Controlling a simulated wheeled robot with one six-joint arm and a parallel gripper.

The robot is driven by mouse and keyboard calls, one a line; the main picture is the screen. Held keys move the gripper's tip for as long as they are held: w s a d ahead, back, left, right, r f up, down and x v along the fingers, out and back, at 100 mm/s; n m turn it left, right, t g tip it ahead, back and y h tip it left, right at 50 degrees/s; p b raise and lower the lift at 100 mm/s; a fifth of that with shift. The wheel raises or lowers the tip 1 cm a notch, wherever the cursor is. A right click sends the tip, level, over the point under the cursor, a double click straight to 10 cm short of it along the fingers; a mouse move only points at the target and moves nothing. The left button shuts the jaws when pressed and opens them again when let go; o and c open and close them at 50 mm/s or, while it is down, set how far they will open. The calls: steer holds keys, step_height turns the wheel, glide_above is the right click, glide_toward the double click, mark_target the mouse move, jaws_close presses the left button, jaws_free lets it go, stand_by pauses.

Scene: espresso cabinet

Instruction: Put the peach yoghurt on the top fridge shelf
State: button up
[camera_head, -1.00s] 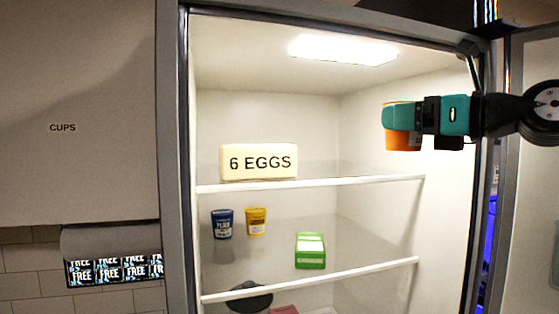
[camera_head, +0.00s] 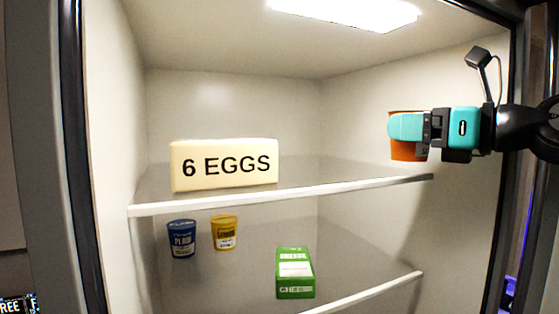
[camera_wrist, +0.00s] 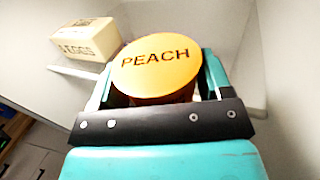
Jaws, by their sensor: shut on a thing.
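The peach yoghurt (camera_head: 404,152) is an orange tub, held upright in my gripper (camera_head: 407,127) at the right of the head view. In the wrist view its lid (camera_wrist: 158,60) reads PEACH and sits between the two teal fingers. My gripper is shut on the tub. The top fridge shelf (camera_head: 290,195) is a pale shelf with a white front edge. In the head view the tub appears above the right end of that shelf, its base a little higher than the edge. I cannot tell how far in the tub is.
An egg box (camera_head: 224,165) stands on the top shelf at left; it also shows in the wrist view (camera_wrist: 86,38). The shelf right of it is bare. Below are a blue tub (camera_head: 182,240), a yellow tub (camera_head: 225,233) and a green box (camera_head: 295,273). The fridge's right wall is near my gripper.

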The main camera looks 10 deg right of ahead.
steer(key=x, duration=0.9)
steer(key=p+x, duration=0.1)
steer(key=x, duration=0.7)
steer(key=shift+w+a+r, duration=0.1)
steer(key=shift+a+r, duration=0.05)
steer(key=shift+a, duration=0.4)
step_height(320, 180, down, 4)
steer(key=b, duration=0.4)
steer(key=shift+w+r, duration=0.15)
steer(key=shift+r, duration=0.05)
steer(key=shift+f, duration=0.1)
steer(key=shift+f, duration=0.15)
steer(key=o, duration=1.1)
steer(key=b+v, duration=0.3)
steer(key=v, duration=0.4)
steer(key=shift+b, duration=0.35)
steer(key=shift+s+d+r, duration=0.2)
steer(key=shift+s+r, duration=0.05)
